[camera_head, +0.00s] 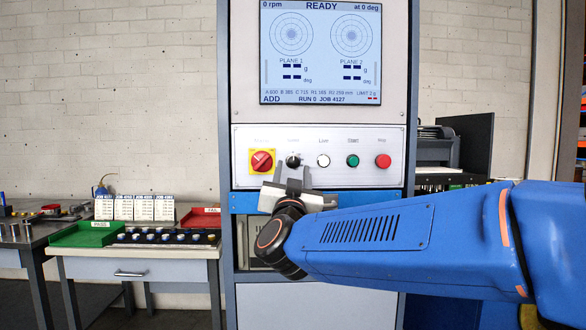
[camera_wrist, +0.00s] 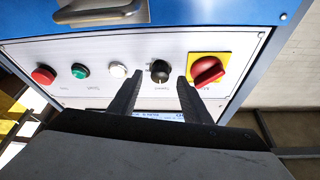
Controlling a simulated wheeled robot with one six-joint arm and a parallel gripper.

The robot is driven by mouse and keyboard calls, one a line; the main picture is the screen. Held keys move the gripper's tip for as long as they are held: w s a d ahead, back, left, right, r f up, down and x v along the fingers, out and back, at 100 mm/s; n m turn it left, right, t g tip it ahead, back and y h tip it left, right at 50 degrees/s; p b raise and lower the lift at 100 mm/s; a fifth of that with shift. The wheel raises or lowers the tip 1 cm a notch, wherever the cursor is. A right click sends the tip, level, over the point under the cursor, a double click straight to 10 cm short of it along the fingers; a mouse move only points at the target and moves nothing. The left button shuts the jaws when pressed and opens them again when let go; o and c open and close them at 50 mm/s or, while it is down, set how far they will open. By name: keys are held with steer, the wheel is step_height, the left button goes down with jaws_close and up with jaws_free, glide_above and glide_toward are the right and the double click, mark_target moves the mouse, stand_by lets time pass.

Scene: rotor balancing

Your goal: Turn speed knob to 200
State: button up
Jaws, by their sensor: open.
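The black speed knob (camera_head: 293,161) sits on the white control panel (camera_head: 330,175), between the red-and-yellow main switch (camera_head: 262,161) and a white button (camera_head: 323,161). My gripper (camera_head: 292,171) is open just below and in front of the knob in the head view. In the wrist view the speed knob (camera_wrist: 160,70) shows between the tips of the two dark fingers of my gripper (camera_wrist: 159,79), with a gap on each side. The knob's scale is too small to read. The screen (camera_head: 320,50) shows READY and 0 rpm.
A green button (camera_head: 353,161) and a red button (camera_head: 383,161) are farther right on the panel. The red switch (camera_wrist: 207,70) is close beside one finger in the wrist view. A side table with a green tray (camera_head: 85,234) and a red tray (camera_head: 203,218) stands at left.

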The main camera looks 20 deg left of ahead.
mark_target(293, 161)
steer(key=shift+x, duration=1.35)
steer(key=c, duration=1)
steer(key=shift+c, duration=0.2)
steer(key=shift+m, duration=0.5)
steer(key=m+h, duration=0.1)
steer(key=m, duration=0.1)
steer(key=m+h, duration=0.1)
steer(key=m, duration=0.2)
steer(key=shift+s+a+h, duration=0.1)
steer(key=shift+a+h, duration=0.1)
steer(key=shift+h, duration=0.2)
steer(key=shift+r+m+g+h, duration=0.1)
steer(key=shift+m+g+h, duration=0.15)
steer(key=shift+m+h, duration=0.6)
steer(key=shift+r+m+g+h, duration=0.1)
steer(key=shift+m+g+h, duration=0.15)
steer(key=shift+m, duration=1.2)
